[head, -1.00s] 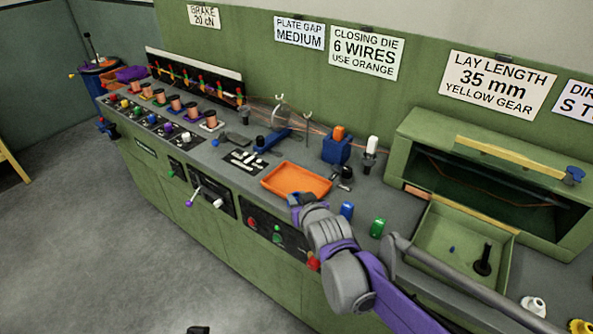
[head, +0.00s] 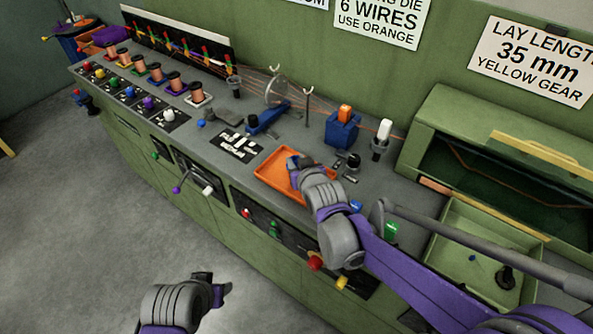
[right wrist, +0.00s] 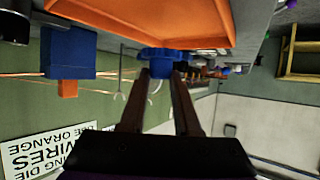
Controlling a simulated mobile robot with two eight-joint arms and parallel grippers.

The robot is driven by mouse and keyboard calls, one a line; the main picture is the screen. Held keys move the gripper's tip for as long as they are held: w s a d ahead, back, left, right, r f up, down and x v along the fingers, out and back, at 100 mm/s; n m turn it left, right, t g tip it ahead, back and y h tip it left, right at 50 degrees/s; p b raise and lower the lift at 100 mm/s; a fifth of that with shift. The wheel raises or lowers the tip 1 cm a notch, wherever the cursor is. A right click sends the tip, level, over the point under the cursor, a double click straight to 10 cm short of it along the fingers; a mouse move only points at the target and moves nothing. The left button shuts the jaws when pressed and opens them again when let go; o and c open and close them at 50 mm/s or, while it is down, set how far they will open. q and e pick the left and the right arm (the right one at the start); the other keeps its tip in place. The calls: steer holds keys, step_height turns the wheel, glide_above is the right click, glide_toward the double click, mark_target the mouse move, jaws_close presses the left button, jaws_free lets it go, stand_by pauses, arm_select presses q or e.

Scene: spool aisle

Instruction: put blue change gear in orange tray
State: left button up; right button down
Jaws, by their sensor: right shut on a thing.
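The orange tray (head: 272,173) lies on the bench top, and my right forearm and gripper cover part of it in the head view. Its orange edge also fills the top of the right wrist view (right wrist: 150,22). My right gripper (head: 299,162) is over the tray. In the right wrist view its two fingers (right wrist: 160,85) are shut on the blue change gear (right wrist: 164,55), which is close to the tray's edge; whether they touch I cannot tell. The gear is hidden in the head view. My left gripper (head: 222,287) is low, over the floor; its fingers are unclear.
A blue block with an orange top (head: 341,130) and a white-topped holder (head: 380,145) stand behind the tray. A black-and-white plate (head: 236,146) lies left of it. A green bin (head: 455,215) and an open green housing (head: 430,125) are at right.

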steer(key=shift+w+f, duration=0.1)
steer(key=shift+f, duration=1.95)
steer(key=shift+f+b, duration=0.1)
steer(key=shift+b, duration=0.2)
steer(key=c, duration=0.6)
jaws_free()
steer(key=shift+c, duration=0.2)
steer(key=shift+r, duration=0.25)
steer(key=p+v, duration=0.1)
steer(key=v, duration=1.1)
steer(key=shift+f, duration=0.15)
